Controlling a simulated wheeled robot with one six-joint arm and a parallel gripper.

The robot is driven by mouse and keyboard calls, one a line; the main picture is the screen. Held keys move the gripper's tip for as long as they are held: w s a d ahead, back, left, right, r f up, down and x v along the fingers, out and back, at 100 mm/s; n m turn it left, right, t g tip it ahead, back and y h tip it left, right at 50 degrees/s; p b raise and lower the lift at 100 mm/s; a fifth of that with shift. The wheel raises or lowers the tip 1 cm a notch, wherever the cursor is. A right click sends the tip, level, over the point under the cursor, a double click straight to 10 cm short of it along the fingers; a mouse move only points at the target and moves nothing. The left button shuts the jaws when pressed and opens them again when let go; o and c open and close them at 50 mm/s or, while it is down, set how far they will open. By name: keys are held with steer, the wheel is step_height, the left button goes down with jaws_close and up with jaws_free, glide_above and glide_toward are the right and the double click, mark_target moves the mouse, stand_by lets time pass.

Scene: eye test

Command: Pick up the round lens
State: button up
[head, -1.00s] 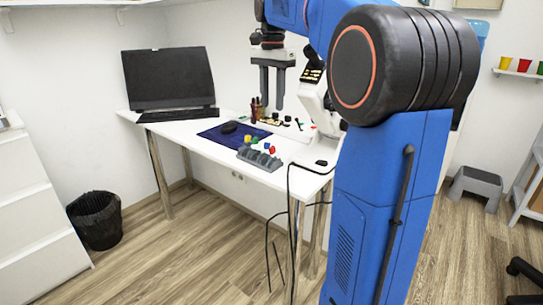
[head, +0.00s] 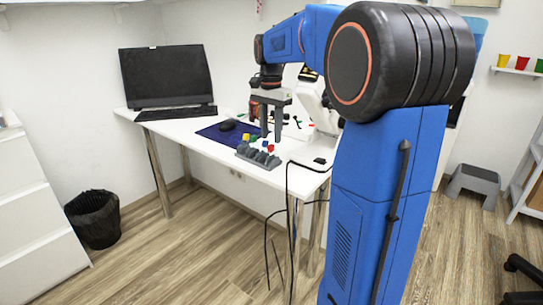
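My gripper (head: 271,138) hangs over the white table (head: 178,127), fingers down and apart, with nothing seen between them. Its fingertips appear just above or behind the small coloured pieces; I cannot tell the exact height. These are a yellow piece (head: 246,137), a blue piece (head: 265,144) and a red piece (head: 271,149), at the back of a grey slotted rack (head: 258,158). I cannot make out which thing, if any, is the round lens; the items are too small here. My fingers partly hide the table behind them.
A dark blue mat (head: 208,133) with a black mouse (head: 227,126) lies left of the gripper. A monitor (head: 167,75) and keyboard (head: 178,114) stand at the back left. A white device (head: 318,105) stands to the right. A black cable (head: 289,200) hangs at the table's right end.

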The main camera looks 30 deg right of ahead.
mark_target(272, 145)
steer(key=shift+w+d+f, duration=0.1)
steer(key=shift+f, duration=1.25)
steer(key=shift+w+d+f, duration=0.1)
steer(key=shift+f, duration=1.2)
jaws_close()
